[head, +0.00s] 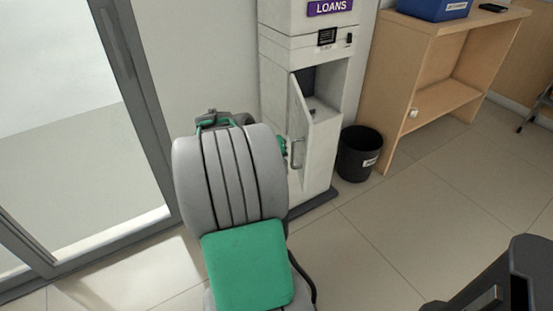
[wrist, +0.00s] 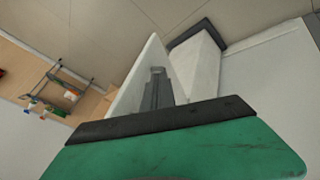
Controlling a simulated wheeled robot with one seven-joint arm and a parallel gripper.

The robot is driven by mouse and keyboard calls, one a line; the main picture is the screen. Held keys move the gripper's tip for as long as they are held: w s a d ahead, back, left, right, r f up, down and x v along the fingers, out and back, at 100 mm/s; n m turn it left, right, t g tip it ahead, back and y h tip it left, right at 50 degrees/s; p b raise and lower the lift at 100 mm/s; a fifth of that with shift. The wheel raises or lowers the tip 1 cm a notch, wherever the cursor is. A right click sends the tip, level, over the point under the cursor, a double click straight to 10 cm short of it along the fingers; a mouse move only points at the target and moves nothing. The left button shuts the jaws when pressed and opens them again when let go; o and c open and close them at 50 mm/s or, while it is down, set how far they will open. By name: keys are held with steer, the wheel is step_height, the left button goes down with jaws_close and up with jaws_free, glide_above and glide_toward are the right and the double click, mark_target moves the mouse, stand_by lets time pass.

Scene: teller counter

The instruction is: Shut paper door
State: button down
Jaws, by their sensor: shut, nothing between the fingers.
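In the wrist view the white door panel (wrist: 137,80) rises beside my gripper (wrist: 157,72). My gripper's grey fingers are together and empty, close to the panel; I cannot tell whether they touch it.
A black bin (head: 359,155) stands right of the machine, near the door. A wooden shelf unit (head: 432,80) carries a blue box (head: 434,9). A grey-framed glass door (head: 150,110) is at left. The tiled floor (head: 420,215) at front right is mostly clear.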

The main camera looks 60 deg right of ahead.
mark_target(304, 168)
steer(key=s+d+f, duration=0.2)
steer(key=d, duration=0.1)
steer(key=s+d+f, duration=0.1)
steer(key=shift+s+d+b, duration=0.3)
steer(key=shift+r, duration=0.1)
steer(key=shift+s, duration=0.1)
